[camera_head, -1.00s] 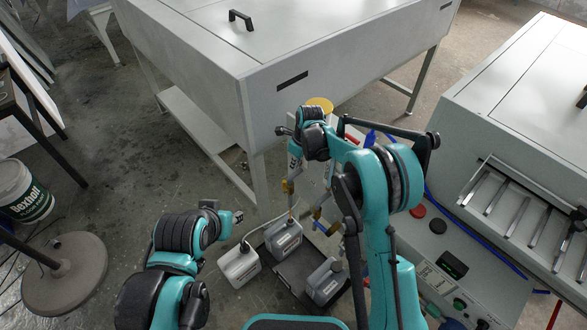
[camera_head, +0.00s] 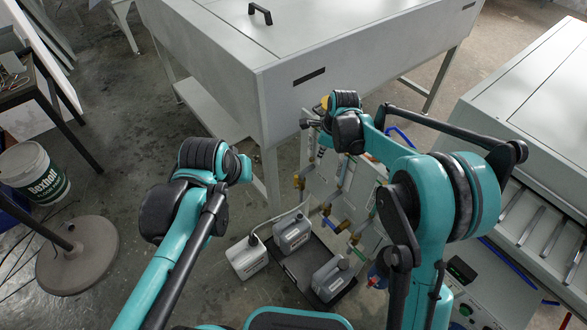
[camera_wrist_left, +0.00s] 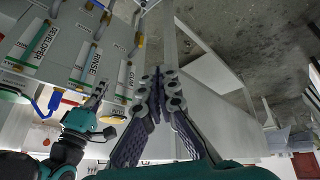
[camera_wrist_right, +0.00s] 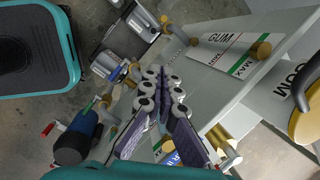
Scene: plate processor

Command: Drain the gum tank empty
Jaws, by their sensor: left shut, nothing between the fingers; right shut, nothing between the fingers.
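The gum sight-gauge plate (camera_wrist_right: 222,52), marked GUM and MAX, shows in the right wrist view on a grey panel with brass fittings (camera_wrist_right: 260,50). Its GUM label (camera_wrist_left: 136,43) also shows in the left wrist view, beside RINSE and DEVELOPER. A yellow-topped container marked GUM (camera_wrist_right: 308,122) stands at right in the right wrist view. My right gripper (camera_wrist_right: 165,78) is shut and empty in front of the panel; its tips show small in the head view (camera_head: 306,123). My left gripper (camera_wrist_left: 160,82) is shut and empty, mostly hidden in the head view. The gum level is unreadable.
Grey jugs (camera_head: 292,234) and (camera_head: 330,280) stand on a black tray (camera_head: 308,292); a whitish jug (camera_head: 247,258) with a hose stands beside it. A large grey machine (camera_head: 240,70) is behind. A white bucket (camera_head: 32,172) and round stand base (camera_head: 78,257) are at left.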

